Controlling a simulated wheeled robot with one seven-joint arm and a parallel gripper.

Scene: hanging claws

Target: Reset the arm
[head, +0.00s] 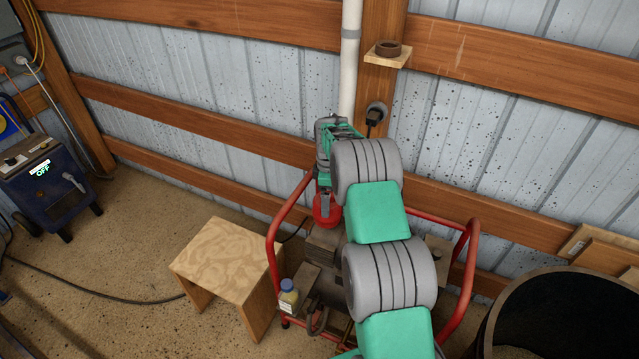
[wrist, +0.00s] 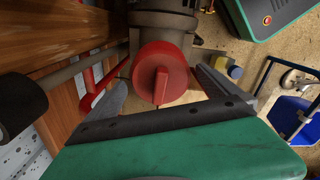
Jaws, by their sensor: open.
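My arm, green and grey, reaches from the bottom of the head view over a machine in a red tubular frame (head: 463,285). My gripper (head: 324,188) points down at the machine's far left side, mostly hidden by its own wrist. In the wrist view my gripper (wrist: 162,88) is open, with one dark finger on each side of a round red knob (wrist: 165,72) with a raised ridge. The knob also shows in the head view (head: 327,213). It sits on a grey cylindrical part (wrist: 165,22). I cannot tell whether the fingers touch the knob.
A wooden stool (head: 225,258) stands left of the frame, with a yellow-and-blue bottle (head: 289,297) beside it. A small wall shelf (head: 388,55) holds a brown ring. A large dark barrel (head: 560,310) is at lower right.

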